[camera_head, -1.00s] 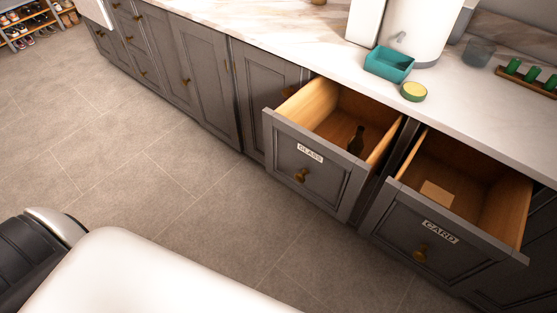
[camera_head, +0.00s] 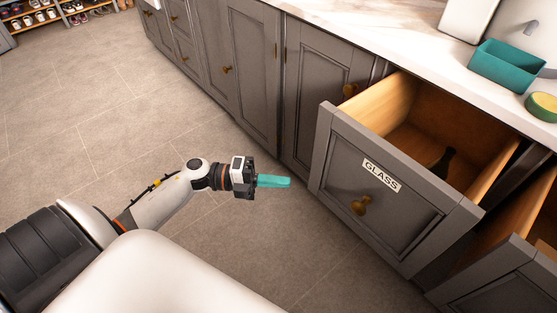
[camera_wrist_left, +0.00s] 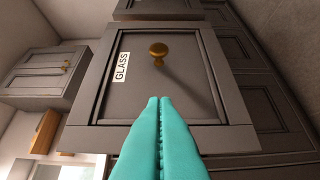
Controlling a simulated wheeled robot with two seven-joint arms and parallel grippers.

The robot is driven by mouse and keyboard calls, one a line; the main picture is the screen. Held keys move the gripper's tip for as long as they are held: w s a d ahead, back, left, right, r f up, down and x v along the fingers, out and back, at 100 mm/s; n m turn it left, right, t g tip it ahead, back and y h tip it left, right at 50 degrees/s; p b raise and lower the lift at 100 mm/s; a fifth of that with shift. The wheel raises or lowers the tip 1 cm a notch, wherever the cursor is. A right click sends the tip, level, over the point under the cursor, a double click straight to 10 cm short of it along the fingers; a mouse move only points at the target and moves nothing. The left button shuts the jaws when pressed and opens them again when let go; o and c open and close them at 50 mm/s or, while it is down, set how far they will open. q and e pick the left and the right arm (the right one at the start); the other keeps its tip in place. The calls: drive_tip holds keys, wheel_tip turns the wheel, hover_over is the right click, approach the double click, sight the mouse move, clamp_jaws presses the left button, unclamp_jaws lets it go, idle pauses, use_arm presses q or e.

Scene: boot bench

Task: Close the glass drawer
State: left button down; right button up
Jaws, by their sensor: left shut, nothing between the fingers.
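The glass drawer (camera_head: 350,215) is pulled open from the grey cabinet. Its front carries a white GLASS label (camera_head: 381,176) and a brass knob (camera_head: 361,205). A dark bottle (camera_head: 444,162) lies partly visible inside it. My left gripper (camera_head: 288,182) has teal fingers pressed together, with nothing between them. It is in front of and to the left of the drawer front, apart from it. The left wrist view shows the drawer front (camera_wrist_left: 190,105) and knob (camera_wrist_left: 158,50) just beyond the closed fingertips (camera_wrist_left: 160,99). My right gripper is not in view.
The second drawer (camera_head: 500,280) at the right is also open, partly cut off. A teal tray (camera_head: 507,65) and a yellow-green round item (camera_head: 541,104) stand on the white counter (camera_head: 425,35). The tiled floor (camera_head: 110,130) on the left is clear.

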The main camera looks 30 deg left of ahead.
sight(337, 175)
use_arm(q)
drive_tip(key=x, duration=0.3)
drive_tip(key=w+x, duration=0.1)
drive_tip(key=x, duration=0.2)
drive_tip(key=w+a+x, duration=0.1)
drive_tip(key=x, duration=0.2)
drive_tip(key=shift+w+d, duration=0.2)
drive_tip(key=shift+w, duration=0.3)
drive_tip(key=shift+w, duration=0.1)
